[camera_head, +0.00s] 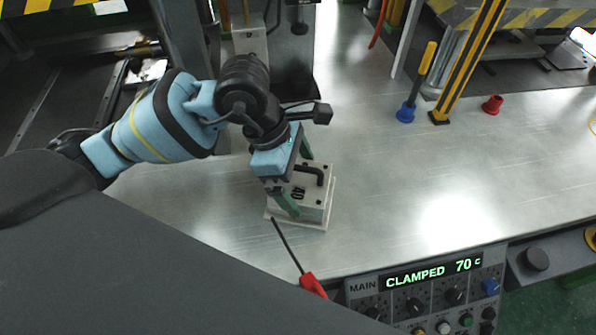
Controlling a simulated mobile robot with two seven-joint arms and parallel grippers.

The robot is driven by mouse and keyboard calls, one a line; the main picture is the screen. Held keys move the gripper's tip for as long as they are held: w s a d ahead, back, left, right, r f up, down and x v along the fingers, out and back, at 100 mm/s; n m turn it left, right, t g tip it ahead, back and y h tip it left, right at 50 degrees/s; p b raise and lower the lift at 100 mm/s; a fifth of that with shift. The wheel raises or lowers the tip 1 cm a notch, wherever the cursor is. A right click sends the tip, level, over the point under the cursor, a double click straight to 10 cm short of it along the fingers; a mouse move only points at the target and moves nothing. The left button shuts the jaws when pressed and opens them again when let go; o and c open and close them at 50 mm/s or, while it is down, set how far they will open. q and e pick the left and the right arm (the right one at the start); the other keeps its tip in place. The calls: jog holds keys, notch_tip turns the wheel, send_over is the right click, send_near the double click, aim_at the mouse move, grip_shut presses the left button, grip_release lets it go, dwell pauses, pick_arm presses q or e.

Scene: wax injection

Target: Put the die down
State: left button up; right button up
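The die (319,196) is a pale metal block with a dark handle on top. It stands upright at the left of the metal table, over a thin pale plate (312,227). No clear gap shows between die and plate. My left gripper (295,177) comes down over the die from the upper left. One green finger lies along the die's near left side and the other is at its far side. Whether the fingers press on the die or stand slightly apart cannot be seen. My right gripper is not in view.
A control panel (366,287) reading "CLAMPED 70 C" is at the table's front edge. A red-handled tool (313,285) lies near it. A blue-based yellow-handled tool (405,113), a striped post (467,65) and a red cup (493,104) stand farther back. The table (400,190) right of the die is clear.

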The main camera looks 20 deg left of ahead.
pick_arm(q)
jog(key=shift+r, duration=0.15)
jog(key=v, duration=1.2)
jog(key=shift+s+d, duration=0.1)
dwell(0.3)
